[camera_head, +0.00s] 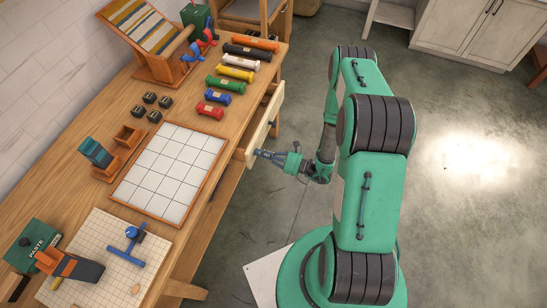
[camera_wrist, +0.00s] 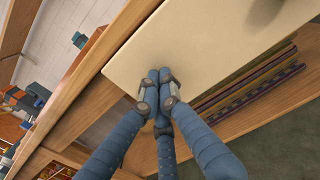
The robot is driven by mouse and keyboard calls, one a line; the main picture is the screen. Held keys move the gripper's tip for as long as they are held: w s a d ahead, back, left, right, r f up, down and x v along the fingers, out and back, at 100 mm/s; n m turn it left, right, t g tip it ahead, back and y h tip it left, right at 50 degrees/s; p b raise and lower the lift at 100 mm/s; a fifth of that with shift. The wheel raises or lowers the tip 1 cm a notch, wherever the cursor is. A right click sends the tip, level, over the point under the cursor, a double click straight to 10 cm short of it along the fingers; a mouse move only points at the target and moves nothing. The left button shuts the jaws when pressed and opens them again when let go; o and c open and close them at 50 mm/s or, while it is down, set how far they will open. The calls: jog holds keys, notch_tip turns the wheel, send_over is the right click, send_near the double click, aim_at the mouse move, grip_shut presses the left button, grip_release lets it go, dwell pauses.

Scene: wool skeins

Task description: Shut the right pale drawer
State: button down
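The pale drawer front (camera_head: 266,124) stands out from the right side of the wooden bench, with a gap between them, so the drawer is partly open. In the wrist view the pale front (camera_wrist: 205,38) fills the upper middle as a flat cream panel. My gripper (camera_head: 258,153) is at the near end of that front, on its outer side. In the wrist view my gripper's blue fingers (camera_wrist: 159,76) are drawn together with nothing between them. Their tips lie over the panel near its lower edge. I cannot tell whether they touch it. The drawer's inside is mostly hidden.
The bench top (camera_head: 60,185) carries a white tiled board (camera_head: 170,172), several coloured skeins and small tools. In the wrist view, dark and coloured layered items (camera_wrist: 245,92) lie on a wooden shelf below the panel. Open floor (camera_head: 460,220) lies to the right.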

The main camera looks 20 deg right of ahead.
aim_at(245, 147)
jog(key=x, duration=0.7)
jog(key=shift+w+a, duration=0.25)
jog(key=shift+w, duration=0.05)
jog(key=p+v, duration=0.1)
jog(key=v, duration=1.3)
jog(key=shift+s, duration=0.2)
jog(key=shift+r, duration=0.1)
dwell(0.6)
